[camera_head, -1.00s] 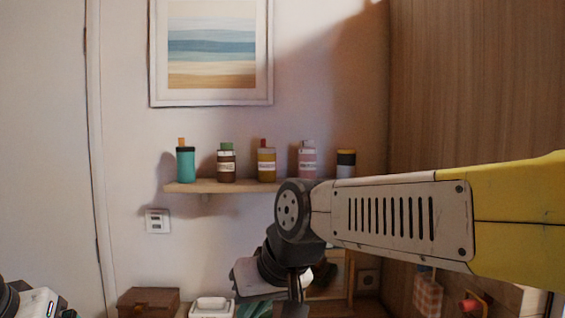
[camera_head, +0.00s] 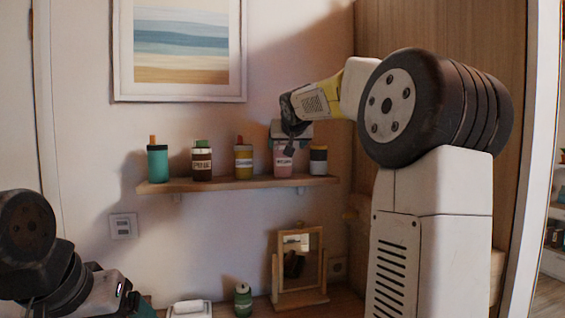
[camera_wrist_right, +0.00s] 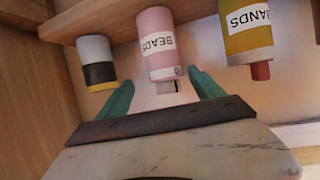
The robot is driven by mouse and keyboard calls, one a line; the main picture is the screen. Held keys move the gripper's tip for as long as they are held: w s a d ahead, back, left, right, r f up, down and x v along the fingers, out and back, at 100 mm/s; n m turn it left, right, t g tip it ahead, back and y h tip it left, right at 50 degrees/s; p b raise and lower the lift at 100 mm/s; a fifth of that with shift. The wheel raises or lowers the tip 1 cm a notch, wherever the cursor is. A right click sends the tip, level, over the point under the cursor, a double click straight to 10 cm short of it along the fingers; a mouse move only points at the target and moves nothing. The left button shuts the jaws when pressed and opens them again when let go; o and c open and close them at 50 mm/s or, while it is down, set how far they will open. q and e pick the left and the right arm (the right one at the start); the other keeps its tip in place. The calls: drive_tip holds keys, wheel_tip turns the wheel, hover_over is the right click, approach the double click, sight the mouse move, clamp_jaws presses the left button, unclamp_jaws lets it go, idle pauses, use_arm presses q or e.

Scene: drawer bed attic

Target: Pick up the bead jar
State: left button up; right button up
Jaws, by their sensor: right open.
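The bead jar (camera_head: 283,161) is pink with a white label and stands upright on the wall shelf. In the right wrist view the bead jar (camera_wrist_right: 155,45), labelled BEADS, appears upside down. My right gripper (camera_wrist_right: 162,78) is open, its two teal fingers apart, one on each side of the jar's top end. Contact is not clear. In the head view my right gripper (camera_head: 290,138) is at the top of the jar and partly covers it. My left gripper (camera_head: 135,303) is low at the left, cut off by the frame's bottom edge; its fingers are not clear.
On the shelf (camera_head: 235,184), a yellow jar (camera_head: 243,162) and a grey-black jar (camera_head: 318,160) flank the bead jar. A brown jar (camera_head: 202,163) and teal bottle (camera_head: 158,163) stand farther left. Below are a mirror (camera_head: 300,262) and green jar (camera_head: 243,299). A wooden panel borders the right.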

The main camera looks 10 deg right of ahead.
drive_tip(key=x, duration=0.7)
drive_tip(key=shift+w+a+f, duration=0.15)
drive_tip(key=shift+w+a, duration=0.05)
drive_tip(key=shift+a, duration=0.2)
drive_tip(key=c, duration=1.4)
drive_tip(key=shift+c, duration=0.9)
